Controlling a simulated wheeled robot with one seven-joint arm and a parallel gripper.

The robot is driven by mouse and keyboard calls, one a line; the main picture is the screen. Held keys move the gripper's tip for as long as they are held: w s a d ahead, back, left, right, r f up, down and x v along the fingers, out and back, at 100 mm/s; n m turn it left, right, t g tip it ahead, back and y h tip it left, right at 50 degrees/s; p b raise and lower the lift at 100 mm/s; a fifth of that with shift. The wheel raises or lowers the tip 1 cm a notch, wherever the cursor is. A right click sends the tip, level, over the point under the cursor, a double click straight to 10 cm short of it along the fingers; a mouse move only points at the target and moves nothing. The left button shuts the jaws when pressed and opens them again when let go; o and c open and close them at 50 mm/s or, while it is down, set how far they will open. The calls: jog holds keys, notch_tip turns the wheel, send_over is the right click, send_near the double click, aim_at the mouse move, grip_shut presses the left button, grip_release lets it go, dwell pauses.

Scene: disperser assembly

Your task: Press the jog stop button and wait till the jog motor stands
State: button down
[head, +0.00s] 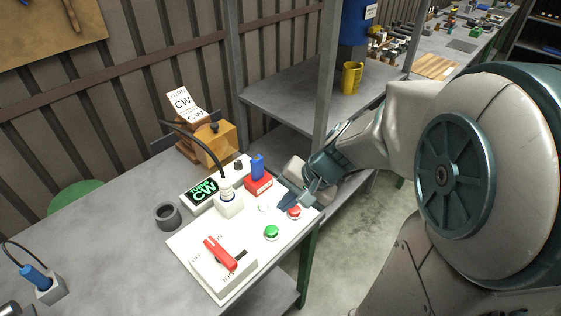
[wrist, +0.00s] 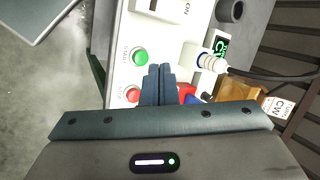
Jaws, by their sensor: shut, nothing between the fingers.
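A white control panel (head: 194,255) lies on the grey bench. Near its right edge sits a red button (head: 294,212), with a green button (head: 271,231) beside it. Small lettering beside the buttons is too small to read surely. My gripper (head: 283,203) is shut and empty, pointing down close to the red button; its fingertips (wrist: 160,69) show together. I cannot tell whether they touch the panel. No motor motion can be judged.
The panel also carries a red lever (head: 219,252), a white plug (head: 228,198) with black cable, a red block (head: 258,183) with a blue top and a green-lit "CW" display (head: 203,190). A grey ring (head: 167,215) and a wooden box (head: 216,144) stand nearby.

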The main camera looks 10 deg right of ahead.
jog(key=w+d+f+m+t+y+p, duration=0.2)
jog(key=w+f+m, duration=0.1)
jog(key=w+m, duration=0.4)
jog(key=m+t+p, duration=0.2)
jog(key=m, duration=0.2)
send_over(298, 210)
notch_tip(298, 210, down, 4)
jog(key=shift+s+d+h, duration=0.1)
jog(key=shift+h, duration=0.3)
jog(key=shift+f, duration=0.1)
notch_tip(298, 210, down, 8)
jog(key=b, duration=0.6)
jog(key=shift+f+b, duration=0.35)
jog(key=shift+b, duration=0.45)
jog(key=shift+f+b, duration=0.4)
jog(key=shift+b, duration=0.35)
